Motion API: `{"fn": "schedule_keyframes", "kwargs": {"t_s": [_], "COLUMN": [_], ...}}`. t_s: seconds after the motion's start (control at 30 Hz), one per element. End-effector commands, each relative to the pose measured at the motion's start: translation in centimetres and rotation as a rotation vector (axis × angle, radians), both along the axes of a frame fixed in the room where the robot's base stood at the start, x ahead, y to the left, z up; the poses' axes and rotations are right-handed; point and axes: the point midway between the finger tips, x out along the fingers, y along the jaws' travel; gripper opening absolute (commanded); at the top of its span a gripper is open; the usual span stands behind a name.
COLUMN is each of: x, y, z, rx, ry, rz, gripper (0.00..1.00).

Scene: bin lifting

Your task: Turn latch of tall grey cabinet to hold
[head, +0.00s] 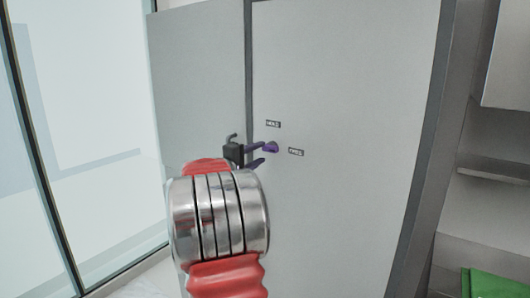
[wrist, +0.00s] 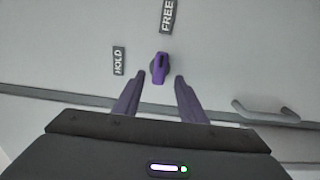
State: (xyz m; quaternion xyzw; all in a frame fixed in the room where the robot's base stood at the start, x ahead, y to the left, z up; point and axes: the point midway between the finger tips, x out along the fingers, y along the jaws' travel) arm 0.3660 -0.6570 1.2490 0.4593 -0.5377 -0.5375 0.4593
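The tall grey cabinet (head: 340,200) stands ahead, with a small purple latch (head: 271,147) on its door near the vertical seam. In the wrist view the latch (wrist: 159,68) is long and narrow, roughly upright in the picture, its upper end towards the FREE label (wrist: 167,15). The HOLD label (wrist: 119,60) is left of it. My gripper (wrist: 158,77) is open, its purple fingertips either side of the latch's lower part with a gap showing on each side. In the head view my gripper (head: 260,155) is at the latch, and depth is hard to judge.
A grey bar handle (wrist: 268,112) is on the neighbouring panel across the seam, right of my fingers in the wrist view. A glass pane (head: 85,130) is at the left. Shelves (head: 495,167) and a green object (head: 485,284) are at the right.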

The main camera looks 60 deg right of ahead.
Motion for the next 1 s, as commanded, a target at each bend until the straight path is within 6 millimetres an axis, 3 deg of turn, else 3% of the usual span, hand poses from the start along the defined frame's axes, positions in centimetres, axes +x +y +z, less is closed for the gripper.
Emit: {"fn": "schedule_keyframes", "kwargs": {"t_s": [0.3, 0.67, 1.0], "x": [-0.7, -0.8, -0.8], "y": [-3.9, -4.4, -4.4], "z": [0.0, 0.0, 0.0], "rx": [0.0, 0.0, 0.0], "ry": [0.0, 0.001, 0.0], "rz": [-0.001, 0.0, -0.001], "gripper": [0.38, 0.38, 0.15]}}
